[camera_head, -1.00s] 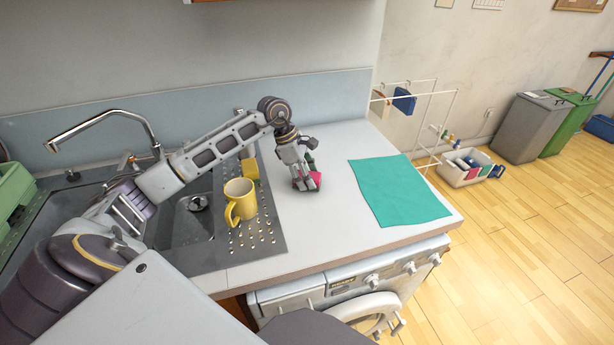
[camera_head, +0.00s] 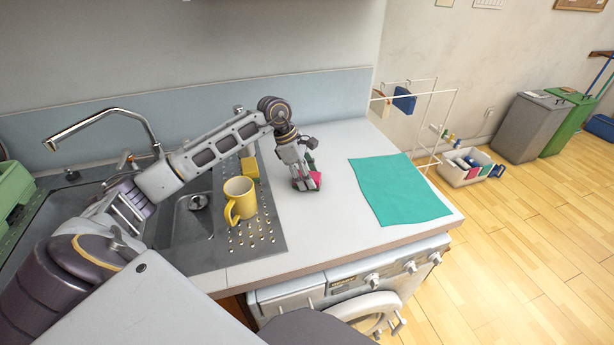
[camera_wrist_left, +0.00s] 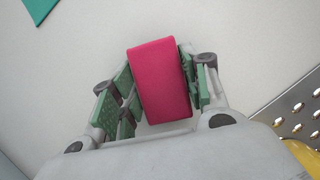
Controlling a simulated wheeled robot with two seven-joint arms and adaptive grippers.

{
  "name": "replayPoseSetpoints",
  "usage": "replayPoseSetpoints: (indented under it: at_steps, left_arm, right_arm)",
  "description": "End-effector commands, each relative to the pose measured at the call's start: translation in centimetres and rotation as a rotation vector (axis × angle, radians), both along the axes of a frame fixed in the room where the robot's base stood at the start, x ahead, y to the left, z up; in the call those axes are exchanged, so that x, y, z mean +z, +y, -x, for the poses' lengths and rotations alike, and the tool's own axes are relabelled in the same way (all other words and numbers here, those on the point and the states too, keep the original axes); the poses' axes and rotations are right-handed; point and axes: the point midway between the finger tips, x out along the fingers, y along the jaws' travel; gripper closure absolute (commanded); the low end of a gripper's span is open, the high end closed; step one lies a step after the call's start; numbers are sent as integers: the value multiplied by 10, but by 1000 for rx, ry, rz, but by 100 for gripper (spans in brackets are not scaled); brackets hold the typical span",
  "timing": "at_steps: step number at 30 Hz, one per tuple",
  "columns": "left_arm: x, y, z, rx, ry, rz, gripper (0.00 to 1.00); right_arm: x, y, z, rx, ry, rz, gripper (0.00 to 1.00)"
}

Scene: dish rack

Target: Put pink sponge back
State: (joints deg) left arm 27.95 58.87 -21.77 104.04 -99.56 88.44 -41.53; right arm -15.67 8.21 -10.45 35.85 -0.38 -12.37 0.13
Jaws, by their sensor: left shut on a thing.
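The pink sponge (camera_head: 315,179) is between the fingers of my left gripper (camera_head: 304,181), at the white counter right of the drainboard. In the left wrist view the sponge (camera_wrist_left: 161,82) is a pink block, and the green finger pads of the left gripper (camera_wrist_left: 160,92) are shut on its two sides. I cannot tell whether the sponge touches the counter. My right gripper is out of view.
A yellow mug (camera_head: 240,200) and a yellow sponge (camera_head: 250,168) stand on the perforated drainboard (camera_head: 262,244), left of my gripper. A teal cloth (camera_head: 398,190) lies on the counter to the right. Counter around the gripper is clear.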

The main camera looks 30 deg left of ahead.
Motion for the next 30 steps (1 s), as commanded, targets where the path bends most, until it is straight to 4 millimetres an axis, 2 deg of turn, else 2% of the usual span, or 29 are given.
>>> replayPoseSetpoints:
  at_steps: [5,6,12,18,22,30]
  left_arm:
    - [-2,0,0,0,0,0,77]
    - [-2,0,0,0,0,0,52]
    - [-2,0,0,0,0,0,29]
    - [-1,0,0,0,0,0,29]
    - [-1,0,0,0,0,0,29]
    - [12,6,2,1,-1,-2,29]
  right_arm:
    - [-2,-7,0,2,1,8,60]
    - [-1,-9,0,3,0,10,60]
    - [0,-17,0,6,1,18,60]
    - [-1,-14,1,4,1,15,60]
    - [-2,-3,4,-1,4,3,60]
    - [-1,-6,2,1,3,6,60]
